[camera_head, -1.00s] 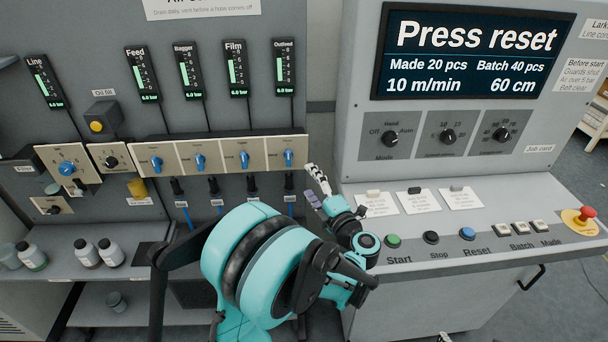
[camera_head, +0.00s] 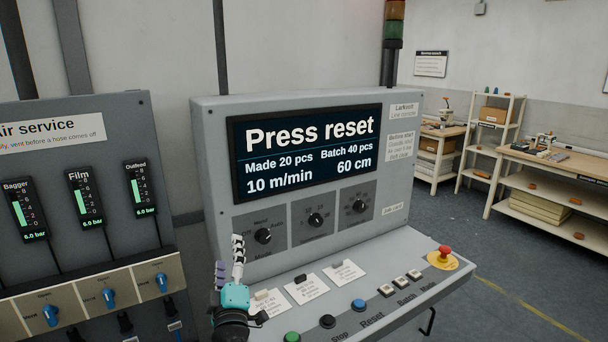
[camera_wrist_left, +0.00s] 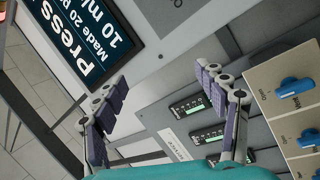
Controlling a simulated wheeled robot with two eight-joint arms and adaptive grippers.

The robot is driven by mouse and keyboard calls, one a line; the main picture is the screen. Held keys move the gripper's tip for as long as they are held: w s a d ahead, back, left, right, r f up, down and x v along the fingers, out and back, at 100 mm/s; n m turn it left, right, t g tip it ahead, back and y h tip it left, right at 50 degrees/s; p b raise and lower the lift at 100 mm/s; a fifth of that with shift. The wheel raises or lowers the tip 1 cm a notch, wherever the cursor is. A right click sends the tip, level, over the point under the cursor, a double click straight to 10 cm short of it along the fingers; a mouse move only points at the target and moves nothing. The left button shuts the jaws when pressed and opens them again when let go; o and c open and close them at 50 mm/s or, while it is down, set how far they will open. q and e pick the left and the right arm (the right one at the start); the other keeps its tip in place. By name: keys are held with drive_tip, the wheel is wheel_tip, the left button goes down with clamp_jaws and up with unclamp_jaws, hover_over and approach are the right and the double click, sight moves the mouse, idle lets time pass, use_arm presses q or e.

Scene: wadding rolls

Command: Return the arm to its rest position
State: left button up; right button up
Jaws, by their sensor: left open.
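My left gripper (camera_head: 229,262) stands in front of the left end of the control console (camera_head: 420,262), its fingers pointing up. In the left wrist view its two fingers (camera_wrist_left: 166,105) are spread apart with nothing between them. The console screen (camera_head: 308,150) reads "Press reset", "Made 20 pcs", "Batch 40 pcs", "10 m/min" and "60 cm"; part of it also shows in the left wrist view (camera_wrist_left: 75,35). Most of my left arm is below the picture. My right gripper is not in view.
Left of the gripper is the air service panel (camera_head: 60,200) with gauges and blue valves (camera_head: 161,283). The console has a blue reset button (camera_head: 358,305), a green button (camera_head: 292,337) and a red emergency stop (camera_head: 445,252). Workbenches (camera_head: 560,165) stand far right across open floor.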

use_arm(q)
drive_tip(key=s+d+f+m+g+h, duration=0.5)
drive_tip(key=s+d+f+m+h, duration=0.25)
drive_tip(key=m, duration=0.45)
drive_tip(key=s+a+f+m+g+y, duration=0.1)
drive_tip(key=s+a+f+g, duration=0.2)
drive_tip(key=s+f, duration=0.3)
drive_tip(key=s+a+f+m+g+y, duration=0.1)
drive_tip(key=s+f+g, duration=0.4)
drive_tip(key=s, duration=0.6)
drive_tip(key=a+f+m, duration=0.1)
drive_tip(key=a+f, duration=0.1)
drive_tip(key=shift+s+a, duration=0.35)
drive_tip(key=shift+a, duration=0.05)
drive_tip(key=shift+y, duration=0.25)
